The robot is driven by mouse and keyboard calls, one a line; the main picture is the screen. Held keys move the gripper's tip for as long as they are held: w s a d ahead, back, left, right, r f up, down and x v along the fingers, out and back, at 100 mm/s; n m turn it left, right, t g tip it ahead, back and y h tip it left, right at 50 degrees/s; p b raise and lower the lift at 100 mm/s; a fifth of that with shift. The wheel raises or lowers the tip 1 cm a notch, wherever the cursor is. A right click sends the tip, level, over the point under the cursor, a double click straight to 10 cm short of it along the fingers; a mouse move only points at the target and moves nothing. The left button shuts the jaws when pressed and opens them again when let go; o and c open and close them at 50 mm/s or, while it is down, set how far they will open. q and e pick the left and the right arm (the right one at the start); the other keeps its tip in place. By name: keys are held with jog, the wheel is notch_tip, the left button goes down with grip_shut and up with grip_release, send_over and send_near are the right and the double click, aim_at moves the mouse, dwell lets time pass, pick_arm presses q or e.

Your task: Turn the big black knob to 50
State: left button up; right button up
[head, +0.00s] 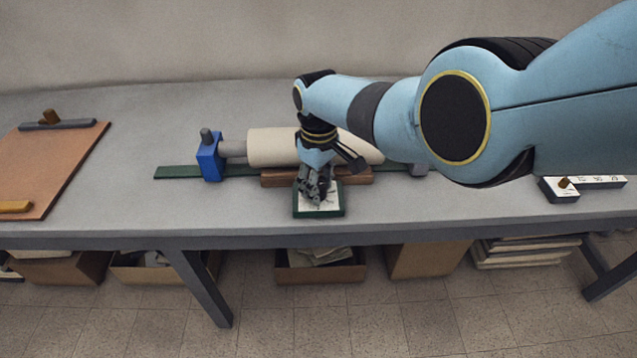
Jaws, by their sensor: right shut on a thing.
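A small green-framed panel with a pale dial face (331,207) lies near the front edge of the grey table. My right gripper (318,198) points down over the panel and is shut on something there. The thing between its fingers, seemingly the black knob, is hidden by the fingers. I cannot read the dial marks or the knob's setting. My left gripper is not in the head view.
A cream roll (270,147) lies behind the panel on a green rail, with a blue clamp block (209,158) at its left. A brown board (55,165) lies at far left. A white scale strip (600,182) lies at right. Boxes stand under the table (110,228).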

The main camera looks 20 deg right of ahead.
aim_at(319, 185)
jog(key=shift+w+n, duration=0.1)
jog(key=shift+n, duration=0.2)
jog(key=o, duration=0.9)
jog(key=shift+c, duration=0.2)
notch_tip(319, 185, up, 12)
dwell(0.4)
